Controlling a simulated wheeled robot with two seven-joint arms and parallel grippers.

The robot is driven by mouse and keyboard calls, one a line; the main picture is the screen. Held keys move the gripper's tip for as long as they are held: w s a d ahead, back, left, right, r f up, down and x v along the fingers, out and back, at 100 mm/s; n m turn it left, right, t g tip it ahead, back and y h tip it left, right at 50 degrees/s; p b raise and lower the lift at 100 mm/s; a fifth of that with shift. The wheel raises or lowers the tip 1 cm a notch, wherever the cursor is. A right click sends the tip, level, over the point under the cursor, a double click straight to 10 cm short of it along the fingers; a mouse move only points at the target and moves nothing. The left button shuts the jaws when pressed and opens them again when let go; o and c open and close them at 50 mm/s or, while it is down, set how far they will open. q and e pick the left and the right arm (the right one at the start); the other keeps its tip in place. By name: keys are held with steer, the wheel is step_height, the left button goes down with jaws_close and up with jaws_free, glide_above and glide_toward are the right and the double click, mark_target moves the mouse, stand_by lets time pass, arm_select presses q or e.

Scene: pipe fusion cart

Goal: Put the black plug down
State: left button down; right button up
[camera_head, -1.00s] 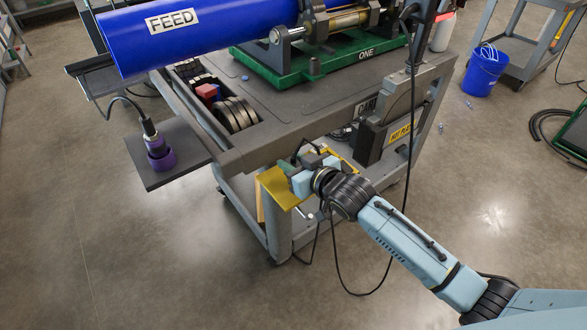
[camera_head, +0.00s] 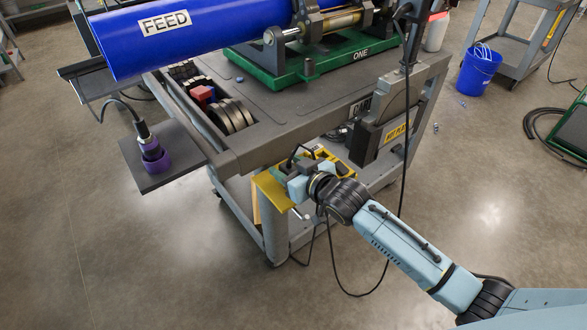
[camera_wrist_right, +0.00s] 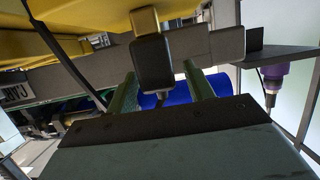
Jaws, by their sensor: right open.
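The black plug (camera_wrist_right: 152,66) shows in the right wrist view, between the two green fingers of my right gripper (camera_head: 289,172). The fingers stand apart with a gap on each side of the plug, so the gripper is open. A brass-coloured piece (camera_wrist_right: 145,20) joins the plug's upper end in that view, against a yellow surface. In the head view my right gripper is at the yellow shelf (camera_head: 272,192) on the cart's near corner. The plug cannot be made out there. My left gripper is not in view.
The cart (camera_head: 290,130) carries a blue FEED pipe (camera_head: 210,32) and a green base (camera_head: 290,72). A purple-collared tool (camera_head: 152,152) stands on a dark side plate (camera_head: 155,178). A black cable (camera_head: 335,270) hangs in a loop beside my right arm. The floor at left is clear.

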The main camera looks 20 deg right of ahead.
steer(key=shift+s+r, duration=0.15)
steer(key=shift+s, duration=0.05)
arm_select(q)
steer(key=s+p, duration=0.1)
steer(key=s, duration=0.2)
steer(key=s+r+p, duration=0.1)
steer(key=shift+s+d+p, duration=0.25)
steer(key=shift+p, duration=0.1)
arm_select(e)
steer(key=v, duration=1.1)
steer(key=shift+s+d+r, duration=0.2)
steer(key=shift+s, duration=0.05)
